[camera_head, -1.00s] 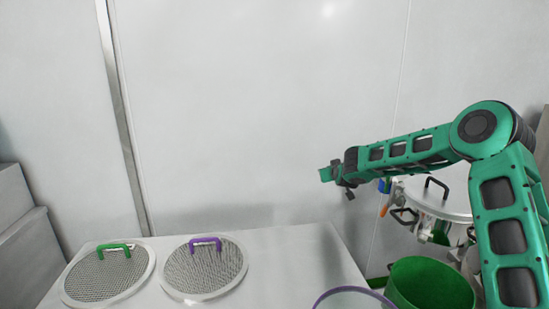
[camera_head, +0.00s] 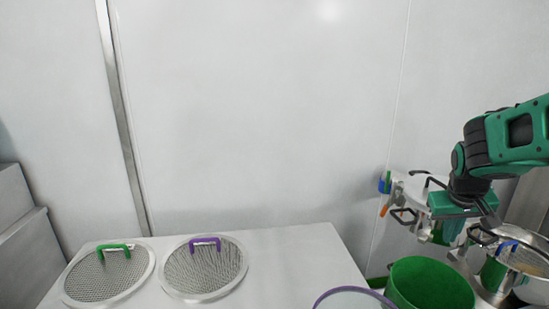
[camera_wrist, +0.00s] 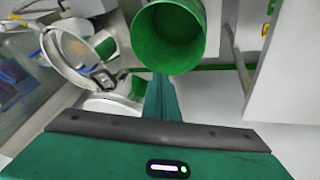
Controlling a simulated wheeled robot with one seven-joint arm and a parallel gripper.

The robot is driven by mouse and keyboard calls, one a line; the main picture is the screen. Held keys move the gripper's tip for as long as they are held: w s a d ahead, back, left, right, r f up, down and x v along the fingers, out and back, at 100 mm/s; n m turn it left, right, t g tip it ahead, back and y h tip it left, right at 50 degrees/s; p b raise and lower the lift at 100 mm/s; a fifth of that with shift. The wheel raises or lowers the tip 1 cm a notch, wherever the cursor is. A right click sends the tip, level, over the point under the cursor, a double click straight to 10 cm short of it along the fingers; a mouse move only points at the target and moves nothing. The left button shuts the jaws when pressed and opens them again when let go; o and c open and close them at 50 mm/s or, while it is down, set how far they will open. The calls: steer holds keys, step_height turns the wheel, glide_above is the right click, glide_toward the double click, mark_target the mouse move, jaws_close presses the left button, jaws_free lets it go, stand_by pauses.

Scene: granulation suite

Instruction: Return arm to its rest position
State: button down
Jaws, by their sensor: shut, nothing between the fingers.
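My gripper (camera_head: 456,226) hangs from my green and black arm at the right of the head view. It points down, in front of a steel vessel with black handles. In the wrist view, the shut green fingers (camera_wrist: 162,92) stand out past the dark edge of the palm, with nothing between them. The fingertips overlap the steel equipment in the head view, and I cannot tell the gap between them.
A green bucket (camera_head: 430,284) stands just left of and below my gripper; it also shows in the wrist view (camera_wrist: 168,38). A purple-rimmed container (camera_head: 352,298) is beside it. Sieves with green (camera_head: 108,275) and purple (camera_head: 204,270) handles lie on the white table (camera_head: 285,250).

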steer(key=s+a+f+m+g+y, duration=0.1)
steer(key=s+m+g, duration=0.1)
steer(key=s, duration=1.1)
steer(key=s+a+f+m+g+y, duration=0.1)
steer(key=s+a+m+y, duration=0.1)
steer(key=s, duration=1.1)
steer(key=shift+s+f+g, duration=0.25)
steer(key=shift+g, duration=0.15)
steer(key=shift+w, duration=0.15)
steer(key=shift+w+a+f, duration=0.1)
steer(key=shift+w+f, duration=0.15)
steer(key=shift+w, duration=0.25)
